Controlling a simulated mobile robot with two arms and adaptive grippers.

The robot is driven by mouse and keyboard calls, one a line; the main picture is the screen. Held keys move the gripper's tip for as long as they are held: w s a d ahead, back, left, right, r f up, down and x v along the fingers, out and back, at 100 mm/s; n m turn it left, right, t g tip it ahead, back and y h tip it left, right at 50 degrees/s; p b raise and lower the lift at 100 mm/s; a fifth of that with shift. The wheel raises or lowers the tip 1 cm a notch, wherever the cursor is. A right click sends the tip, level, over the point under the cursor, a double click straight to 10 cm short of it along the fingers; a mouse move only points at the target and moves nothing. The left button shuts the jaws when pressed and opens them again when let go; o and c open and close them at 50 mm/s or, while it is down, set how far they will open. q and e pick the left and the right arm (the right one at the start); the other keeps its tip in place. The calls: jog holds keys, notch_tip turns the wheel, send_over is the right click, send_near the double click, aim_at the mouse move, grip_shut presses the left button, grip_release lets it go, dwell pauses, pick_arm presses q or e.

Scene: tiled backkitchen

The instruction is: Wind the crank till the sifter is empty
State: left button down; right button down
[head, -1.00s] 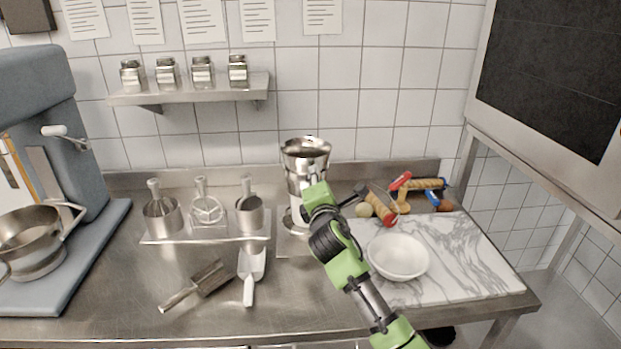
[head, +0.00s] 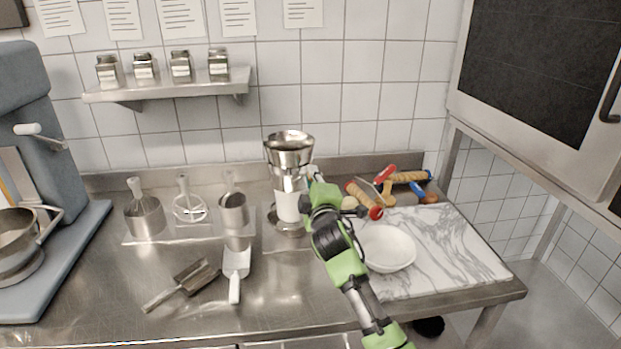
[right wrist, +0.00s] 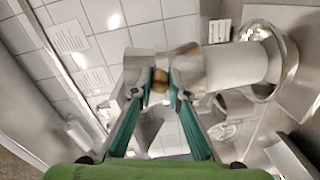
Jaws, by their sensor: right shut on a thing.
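The sifter (head: 288,158) is a shiny metal vessel with a wide open top, upright at the back of the steel counter. Its inside is too dark to tell what it holds. A pale white column (head: 288,206) shows below it over a round metal base; I cannot tell if it is flour or a solid part. My right gripper (head: 314,178) is at the sifter's right side. In the right wrist view its teal fingers are shut on the crank's brownish knob (right wrist: 160,83), close beside the metal body. My left gripper is not in view.
A white bowl (head: 387,248) stands on the marble slab (head: 450,255), with rolling pins (head: 405,178) behind. A scoop (head: 236,265) and a metal scraper-like tool (head: 185,282) lie in front. Utensils stand left of the sifter; a blue-grey mixer (head: 60,165) is far left.

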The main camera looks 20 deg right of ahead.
jog(key=shift+f, duration=0.1)
dwell(0.4)
jog(key=c, duration=2)
grip_release()
jog(key=shift+o, duration=0.2)
jog(key=v, duration=1.2)
